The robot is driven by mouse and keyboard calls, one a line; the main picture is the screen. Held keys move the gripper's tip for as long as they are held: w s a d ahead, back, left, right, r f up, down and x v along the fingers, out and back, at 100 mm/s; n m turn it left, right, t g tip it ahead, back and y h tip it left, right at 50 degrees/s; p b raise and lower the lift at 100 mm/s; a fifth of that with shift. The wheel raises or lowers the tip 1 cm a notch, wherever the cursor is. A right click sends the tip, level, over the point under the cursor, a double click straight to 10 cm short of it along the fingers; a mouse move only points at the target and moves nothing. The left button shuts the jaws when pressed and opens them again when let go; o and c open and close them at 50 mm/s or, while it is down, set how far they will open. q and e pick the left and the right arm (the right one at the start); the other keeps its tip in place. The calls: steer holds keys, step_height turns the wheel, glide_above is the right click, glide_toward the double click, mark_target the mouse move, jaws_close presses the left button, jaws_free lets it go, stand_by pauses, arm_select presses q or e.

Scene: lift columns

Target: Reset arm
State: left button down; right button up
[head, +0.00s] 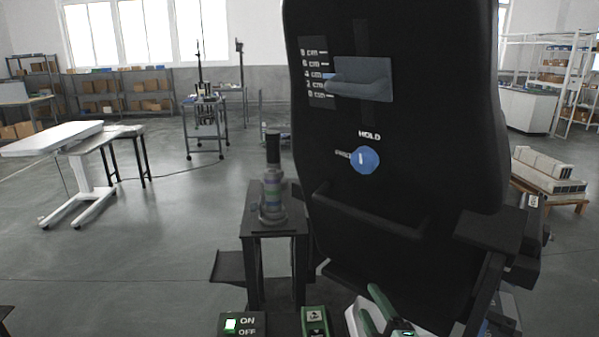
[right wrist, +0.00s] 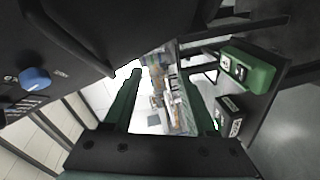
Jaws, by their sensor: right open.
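My right gripper (head: 383,312) is low in the head view, in front of the lower part of a black panel (head: 450,130). Its green fingers are apart. In the right wrist view the open fingers (right wrist: 163,88) have nothing between them but distant background. The knob also shows at the left in the right wrist view (right wrist: 35,79). The gripper is apart from knob and slider. My left gripper is in neither view.
A black ON/OFF switch (head: 243,324) with a lit green part and a green box (head: 315,321) sit at the bottom. A white-topped table (head: 52,138) is far left; open floor lies between.

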steer(key=s+d+f+m+g, duration=0.1)
steer(key=s+f+m+g, duration=0.2)
steer(key=s+f+m, duration=0.4)
steer(key=s+f+m+g, duration=0.4)
steer(key=s+f+m, duration=0.3)
steer(key=s+f, duration=0.8)
step_height(320, 180, down, 7)
steer(key=shift+s+d+f+y+p, duration=0.1)
steer(key=shift+s+d+y+p, duration=0.2)
steer(key=shift+d+y+p, duration=0.15)
